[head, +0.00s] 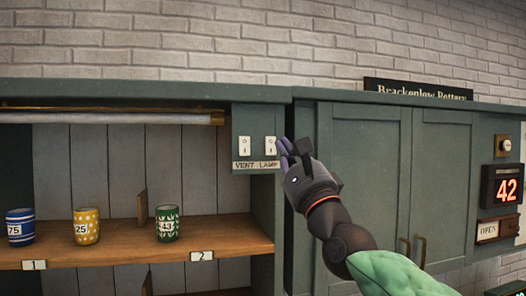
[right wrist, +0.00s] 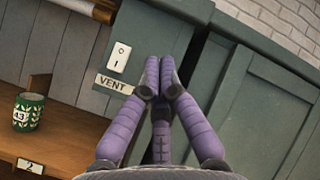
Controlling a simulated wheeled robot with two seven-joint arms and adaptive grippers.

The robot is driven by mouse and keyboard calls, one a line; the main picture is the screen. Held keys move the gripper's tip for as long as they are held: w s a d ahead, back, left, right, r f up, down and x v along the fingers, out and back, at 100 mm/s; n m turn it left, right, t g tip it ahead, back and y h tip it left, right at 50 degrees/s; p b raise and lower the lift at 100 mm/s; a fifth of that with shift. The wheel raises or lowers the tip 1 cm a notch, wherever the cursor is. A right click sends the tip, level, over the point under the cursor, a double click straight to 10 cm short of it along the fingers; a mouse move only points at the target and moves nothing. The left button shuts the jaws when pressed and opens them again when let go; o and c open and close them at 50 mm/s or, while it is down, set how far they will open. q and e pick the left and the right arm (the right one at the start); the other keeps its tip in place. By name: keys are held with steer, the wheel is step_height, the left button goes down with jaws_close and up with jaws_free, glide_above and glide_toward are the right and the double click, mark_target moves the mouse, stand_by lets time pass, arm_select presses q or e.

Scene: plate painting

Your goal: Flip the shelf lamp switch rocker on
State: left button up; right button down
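The lamp switch (head: 270,146) is a white rocker above the LAMP label, on the green panel (head: 240,113) at the right end of the shelf. The similar vent switch (head: 244,146) is to its left and also shows in the right wrist view (right wrist: 121,57). My right gripper (head: 283,147) has its purple fingertips at the right edge of the lamp switch. In the right wrist view the fingers (right wrist: 161,90) are drawn together, empty, and hide the lamp switch. I cannot tell whether they touch it or which way its rocker is tipped. My left gripper is out of view.
A wooden shelf (head: 110,246) holds a blue cup (head: 20,228), a yellow cup (head: 87,227) and a green cup (head: 167,224). Closed green cupboard doors (head: 370,150) stand to the right. A red number display (head: 503,189) hangs at the far right.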

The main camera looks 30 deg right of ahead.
steer(key=s, duration=0.2)
steer(key=p, duration=0.1)
glide_toward(269, 143)
step_height(269, 143, up, 4)
steer(key=w, duration=0.3)
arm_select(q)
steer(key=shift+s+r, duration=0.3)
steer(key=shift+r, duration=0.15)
arm_select(e)
steer(key=shift+w+f, duration=0.2)
steer(key=shift+w, duration=0.3)
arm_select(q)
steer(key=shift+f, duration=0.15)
arm_select(e)
steer(key=shift+w, duration=0.1)
stand_by(0.5)
arm_select(q)
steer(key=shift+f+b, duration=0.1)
steer(key=shift+b, duration=0.25)
arm_select(e)
steer(key=shift+w, duration=0.3)
steer(key=shift+w+d, duration=0.15)
steer(key=shift+w, duration=0.05)
stand_by(0.4)
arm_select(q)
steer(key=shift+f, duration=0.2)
arm_select(e)
steer(key=shift+s+f, duration=0.1)
